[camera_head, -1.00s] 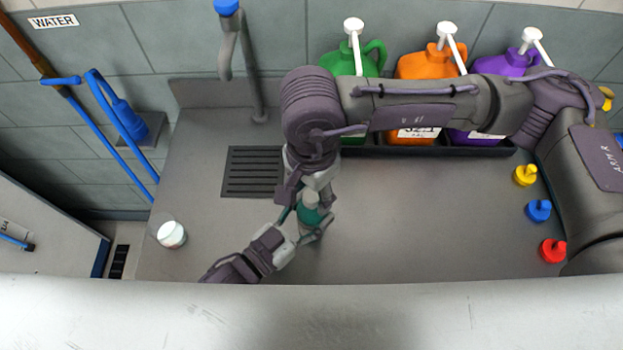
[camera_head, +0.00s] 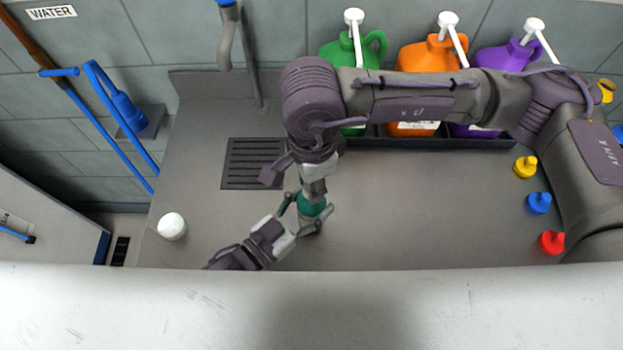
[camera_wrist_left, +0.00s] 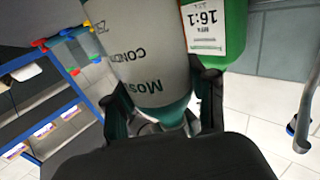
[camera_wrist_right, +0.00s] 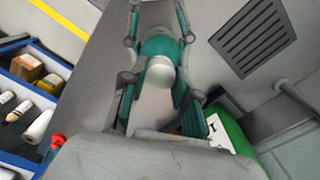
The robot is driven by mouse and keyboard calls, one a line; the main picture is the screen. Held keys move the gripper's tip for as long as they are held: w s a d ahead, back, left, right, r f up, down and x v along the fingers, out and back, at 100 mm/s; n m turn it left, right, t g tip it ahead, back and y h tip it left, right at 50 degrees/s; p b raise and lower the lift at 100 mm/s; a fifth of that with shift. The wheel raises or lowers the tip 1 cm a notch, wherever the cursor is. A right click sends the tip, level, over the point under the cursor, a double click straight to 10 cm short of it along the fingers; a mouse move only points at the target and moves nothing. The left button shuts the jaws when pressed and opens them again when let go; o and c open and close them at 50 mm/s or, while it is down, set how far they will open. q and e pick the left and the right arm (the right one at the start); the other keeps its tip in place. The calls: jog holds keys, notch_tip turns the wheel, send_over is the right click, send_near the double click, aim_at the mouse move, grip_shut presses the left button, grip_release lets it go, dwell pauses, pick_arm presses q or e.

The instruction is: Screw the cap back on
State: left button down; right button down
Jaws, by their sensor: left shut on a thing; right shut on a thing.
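A grey bottle (camera_wrist_left: 158,62) with dark lettering and a teal shoulder (camera_head: 313,208) stands on the counter. My left gripper (camera_head: 302,228) comes in from the lower left and is shut on it; its fingers also flank the bottle in the left wrist view. My right gripper (camera_head: 312,200) reaches down from above, over the bottle's top. In the right wrist view a white cap (camera_wrist_right: 160,72) sits between its teal-padded fingers, in line with the teal shoulder. The fingers are shut on the cap. Whether the threads are engaged is hidden.
A white rounded container (camera_head: 172,226) stands at the counter's left. A drain grate (camera_head: 252,165) lies behind my grippers. Green (camera_head: 348,56), orange (camera_head: 425,56) and purple (camera_head: 500,58) pump jugs stand in a rack at the back. Small yellow, blue and red (camera_head: 551,243) pieces lie at the right.

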jog(key=m, duration=0.4)
jog(key=shift+m, duration=0.3)
jog(key=m, duration=0.6)
jog(key=c, duration=0.8)
grip_release()
jog(key=shift+o, duration=0.2)
notch_tip(320, 180, up, 12)
